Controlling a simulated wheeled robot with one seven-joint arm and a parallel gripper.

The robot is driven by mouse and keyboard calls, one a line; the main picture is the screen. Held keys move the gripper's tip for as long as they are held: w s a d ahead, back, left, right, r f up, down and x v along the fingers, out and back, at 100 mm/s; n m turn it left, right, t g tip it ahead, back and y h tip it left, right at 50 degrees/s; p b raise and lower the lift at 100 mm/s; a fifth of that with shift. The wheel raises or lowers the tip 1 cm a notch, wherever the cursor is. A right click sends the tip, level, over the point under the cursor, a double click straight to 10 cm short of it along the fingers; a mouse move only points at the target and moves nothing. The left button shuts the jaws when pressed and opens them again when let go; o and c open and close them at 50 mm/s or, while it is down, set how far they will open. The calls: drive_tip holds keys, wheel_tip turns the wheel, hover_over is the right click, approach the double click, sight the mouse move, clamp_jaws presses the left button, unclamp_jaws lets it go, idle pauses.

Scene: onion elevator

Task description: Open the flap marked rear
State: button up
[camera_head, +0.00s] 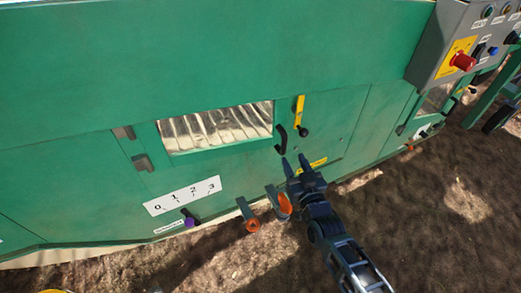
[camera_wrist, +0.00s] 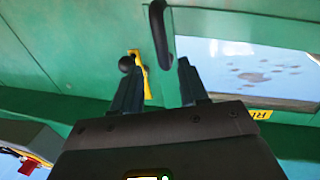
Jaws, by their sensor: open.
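The flap (camera_head: 220,152) is a green panel with a window, with hinges at its left side; it looks closed. A black curved handle (camera_head: 281,138) sits at its right edge, also seen in the wrist view (camera_wrist: 159,35). A yellow lever (camera_head: 300,110) with a black knob stands upright beside it. A yellow label (camera_head: 318,162) below is partly hidden; in the wrist view (camera_wrist: 261,114) only "RE" reads. My gripper (camera_head: 295,164) is open and empty, just below the handle. In the wrist view my fingertips (camera_wrist: 158,80) straddle the line of the handle's end; contact cannot be told.
Two orange-knobbed levers (camera_head: 251,225) (camera_head: 284,204) stick out close to the left of my wrist. A 0-to-3 scale (camera_head: 182,195) with a purple knob (camera_head: 190,219) is lower left. A grey control box (camera_head: 450,45) is upper right. Bare brown ground lies in front.

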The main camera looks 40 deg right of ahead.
sight(285, 146)
drive_tip(key=shift+x, duration=0.85)
drive_tip(key=shift+b+x, duration=0.3)
drive_tip(key=shift+x, duration=3.15)
drive_tip(key=shift+a, duration=0.15)
drive_tip(key=shift+c, duration=0.4)
clamp_jaws()
